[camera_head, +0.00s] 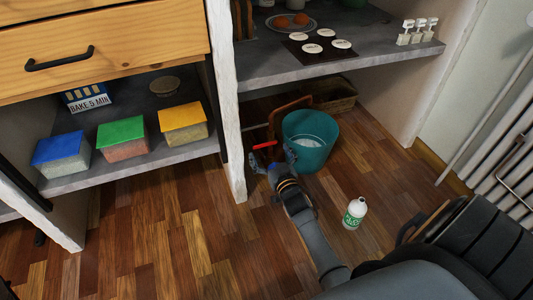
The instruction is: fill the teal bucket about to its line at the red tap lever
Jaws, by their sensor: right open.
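The teal bucket (323,157) stands upright on the wooden floor under the counter, with pale water visible inside it. The red tap lever (264,146) is a short red bar just left of the bucket. My right gripper (271,158) is open, with its fingers spread just below and around the lever's height; I cannot tell whether it touches the lever. The tap's spout is not clearly visible. My left gripper is not in view.
A white bottle with a green label (354,213) stands on the floor right of my right arm. A wicker basket (334,97) sits behind the bucket. A white post (230,120) stands close left of the lever. Lidded boxes (122,139) fill the left shelf.

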